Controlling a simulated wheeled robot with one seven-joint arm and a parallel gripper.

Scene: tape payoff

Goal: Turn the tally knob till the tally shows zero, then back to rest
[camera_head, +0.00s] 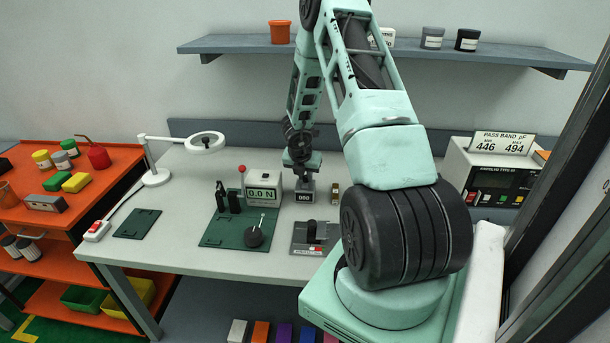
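The tally (305,197) is a small grey box with a dark window on the bench, near the middle of the view. Its window seems to read 000, but the digits are too small to be certain. My gripper (303,180) points down directly over the top of the tally, touching it or very close to it. The tally knob is not visible; my gripper hides the top of the tally. Whether the fingers are open or shut on the knob cannot be made out.
A gauge reading 0.0 N (264,192) and a green fixture plate (222,238) stand left of the tally. A grey block with a black knob (312,236) sits in front, a small brass-coloured part (334,195) at right. A lamp (155,178) stands further left.

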